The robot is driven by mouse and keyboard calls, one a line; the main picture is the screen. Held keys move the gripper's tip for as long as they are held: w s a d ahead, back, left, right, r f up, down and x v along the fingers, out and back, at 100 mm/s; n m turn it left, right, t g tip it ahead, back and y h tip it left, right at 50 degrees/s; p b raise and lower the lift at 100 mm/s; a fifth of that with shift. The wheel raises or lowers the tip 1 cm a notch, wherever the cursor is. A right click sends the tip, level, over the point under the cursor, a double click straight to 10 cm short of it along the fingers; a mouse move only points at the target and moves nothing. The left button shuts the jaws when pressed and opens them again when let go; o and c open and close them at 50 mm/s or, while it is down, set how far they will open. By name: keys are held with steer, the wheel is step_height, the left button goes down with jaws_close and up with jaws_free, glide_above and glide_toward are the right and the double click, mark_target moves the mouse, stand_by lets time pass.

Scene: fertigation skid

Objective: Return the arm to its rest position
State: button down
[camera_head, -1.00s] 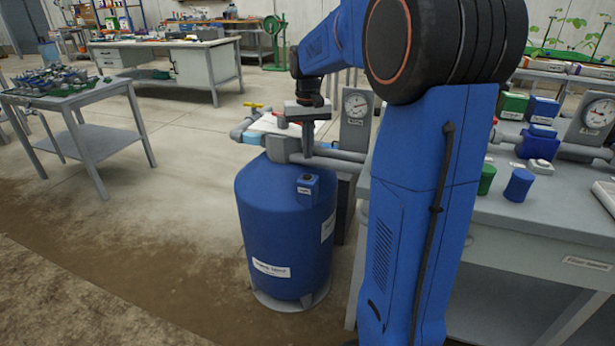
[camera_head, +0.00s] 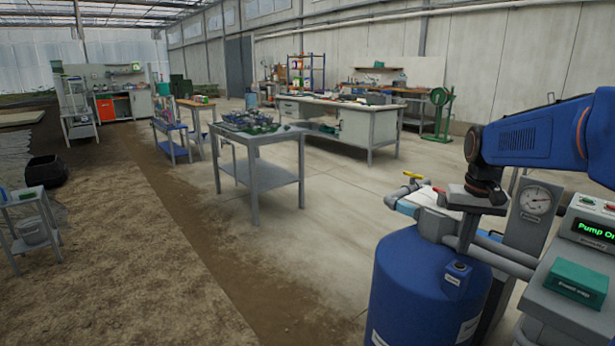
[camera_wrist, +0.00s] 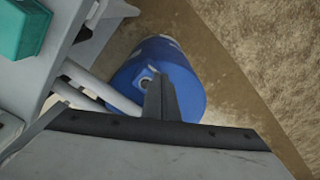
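My arm (camera_head: 545,140) reaches in from the right in the head view, bent, with its wrist pointing down. My gripper (camera_head: 465,248) hangs in front of the pipework above a blue tank (camera_head: 425,290). In the wrist view, the fingers of my gripper (camera_wrist: 160,98) stand together as one narrow dark wedge, with nothing seen between them. The blue tank (camera_wrist: 180,75) lies below and beyond them. The gripper hides part of the pipes and the tank's top.
A pressure gauge (camera_head: 536,201), a "Pump On" display box (camera_head: 592,232) and a green box (camera_head: 580,281) are close on the right. A grey table (camera_head: 258,178) with small parts stands left of the tank. Open concrete floor (camera_head: 335,225) lies between.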

steer(key=s+a+f+n+t, duration=0.1)
steer(key=s+a, duration=0.4)
steer(key=s, duration=0.7)
steer(key=s+a+f+n+t, duration=0.2)
steer(key=s+a+f, duration=0.3)
steer(key=s, duration=0.7)
steer(key=shift+s+a+f+n+t, duration=0.2)
steer(key=shift+s+a+n+t, duration=0.15)
steer(key=shift+a, duration=0.3)
